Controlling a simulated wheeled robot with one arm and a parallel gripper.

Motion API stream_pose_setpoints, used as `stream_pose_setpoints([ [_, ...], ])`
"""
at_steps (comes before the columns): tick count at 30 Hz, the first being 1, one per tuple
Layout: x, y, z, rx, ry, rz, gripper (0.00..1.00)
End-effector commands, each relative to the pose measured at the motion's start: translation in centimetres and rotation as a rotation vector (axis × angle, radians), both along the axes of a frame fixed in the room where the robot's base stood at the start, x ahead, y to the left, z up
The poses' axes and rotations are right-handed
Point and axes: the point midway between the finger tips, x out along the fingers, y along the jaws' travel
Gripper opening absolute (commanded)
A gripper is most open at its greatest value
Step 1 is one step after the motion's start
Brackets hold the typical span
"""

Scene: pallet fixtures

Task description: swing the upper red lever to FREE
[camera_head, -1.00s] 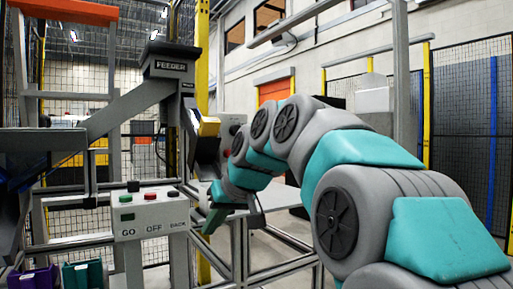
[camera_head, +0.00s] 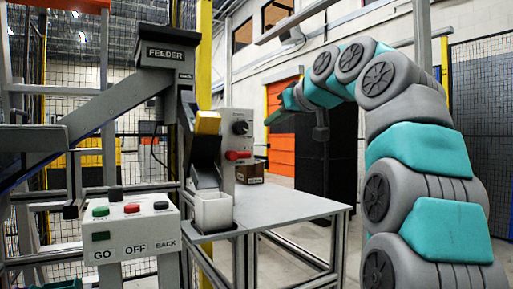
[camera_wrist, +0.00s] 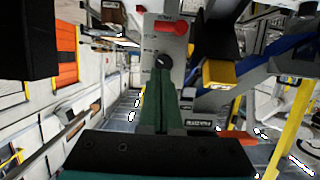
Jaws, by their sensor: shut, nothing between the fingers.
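A grey panel (camera_head: 225,169) stands beside the feeder chute in the head view. It bears a red lever (camera_head: 238,155), lying about level, below a black knob (camera_head: 240,128). I see only one red lever, and its label is too small to read. The wrist view shows the panel upside down, with the red lever (camera_wrist: 172,27) at the top and the black knob (camera_wrist: 162,62) below it. My gripper (camera_head: 272,120) is to the right of the panel, apart from it in the picture. In the wrist view my green fingers (camera_wrist: 161,80) are together and empty, overlapping the panel's lower part.
The feeder (camera_head: 168,55) has a yellow-ended chute (camera_head: 207,123) above a white bin (camera_head: 213,212). A grey table (camera_head: 290,204) holds a brown box (camera_head: 250,173) behind the panel. A GO/OFF/BACK button box (camera_head: 130,230) stands at front left. The table's right part is clear.

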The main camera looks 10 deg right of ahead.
Motion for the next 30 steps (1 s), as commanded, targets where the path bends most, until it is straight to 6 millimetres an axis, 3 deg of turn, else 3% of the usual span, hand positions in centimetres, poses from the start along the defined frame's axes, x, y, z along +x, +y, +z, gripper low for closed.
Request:
stream_pose_setpoints([
  [14, 0.9, 0.3, -0.3, 0.000, 0.002, 0.001, 0.00],
  [30, 8.6, 2.8, -2.9, -0.002, 0.003, 0.001, 0.00],
])
